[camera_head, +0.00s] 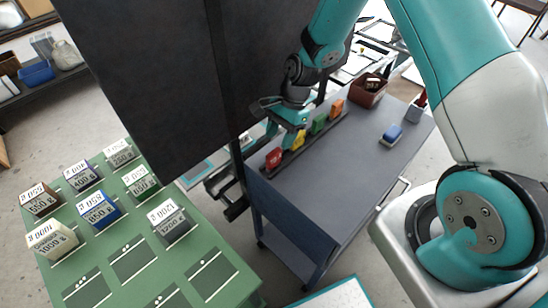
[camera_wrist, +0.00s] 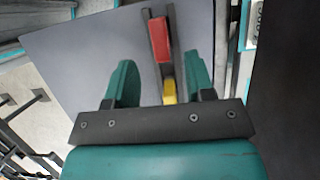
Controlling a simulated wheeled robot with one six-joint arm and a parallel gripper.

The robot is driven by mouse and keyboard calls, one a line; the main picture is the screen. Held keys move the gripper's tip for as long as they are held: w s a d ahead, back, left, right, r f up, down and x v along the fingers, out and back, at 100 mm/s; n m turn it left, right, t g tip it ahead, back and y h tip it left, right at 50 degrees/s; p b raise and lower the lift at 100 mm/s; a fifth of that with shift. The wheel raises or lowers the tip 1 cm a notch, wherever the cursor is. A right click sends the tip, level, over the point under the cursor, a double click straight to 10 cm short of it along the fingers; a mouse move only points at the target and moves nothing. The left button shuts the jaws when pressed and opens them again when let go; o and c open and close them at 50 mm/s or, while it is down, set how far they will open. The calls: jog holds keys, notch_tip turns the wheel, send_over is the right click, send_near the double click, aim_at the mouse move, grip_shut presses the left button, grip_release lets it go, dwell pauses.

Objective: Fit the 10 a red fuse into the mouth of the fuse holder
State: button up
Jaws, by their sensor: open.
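The red fuse (camera_head: 274,158) stands at the near end of a dark rack strip on the grey cart. It also shows in the wrist view (camera_wrist: 159,38), above centre, beyond my fingertips. My gripper (camera_head: 287,137) is over the rack near the yellow fuse (camera_head: 299,138). In the wrist view my gripper (camera_wrist: 160,60) is open, with one finger on each side of the rack line and nothing held. The yellow fuse (camera_wrist: 169,92) shows between the fingers, partly hidden by the gripper body. I cannot make out the fuse holder's mouth for certain.
A green fuse (camera_head: 319,123) and an orange fuse (camera_head: 337,106) share the rack. A blue block on a pale base (camera_head: 391,134) and a brown bin (camera_head: 369,90) are on the cart (camera_head: 330,170). A green table (camera_head: 135,235) holds several labelled weights.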

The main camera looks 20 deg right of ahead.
aim_at(274, 152)
jog(key=p+x, duration=0.1)
jog(key=x, duration=0.6)
jog(key=shift+a+f, duration=0.15)
jog(key=shift+a, duration=0.05)
grip_shut()
